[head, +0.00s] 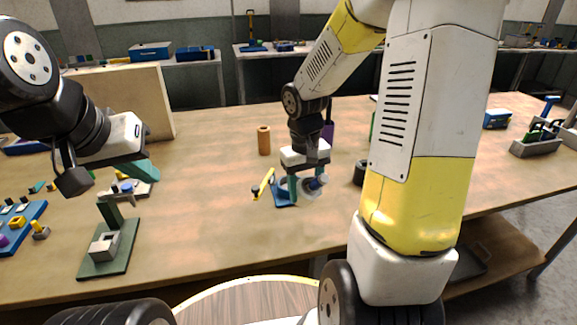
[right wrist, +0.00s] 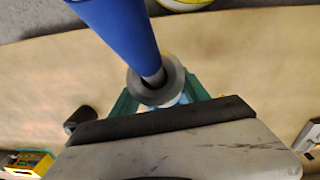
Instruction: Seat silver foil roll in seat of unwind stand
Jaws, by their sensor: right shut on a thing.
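My right gripper (head: 305,188) points down over the middle of the table. Its green fingers are shut on a silver-grey ring-shaped piece (head: 309,191), which looks like the silver foil roll. In the right wrist view this grey piece (right wrist: 155,85) sits between the fingers, with a blue cylinder (right wrist: 118,30) rising from its centre towards the camera. A green base (head: 112,262) with a grey block and a dark upright stands at front left; it may be the unwind stand, but I cannot be sure. My left gripper (head: 142,170) is above and behind it; its finger gap is unclear.
A blue piece (head: 285,194) and a yellow handle (head: 263,184) are close beside my right gripper. A copper roll (head: 264,140) stands behind; a black roll (head: 360,172) is to the right. A blue tray (head: 20,228) holds small parts at left. The table between is clear.

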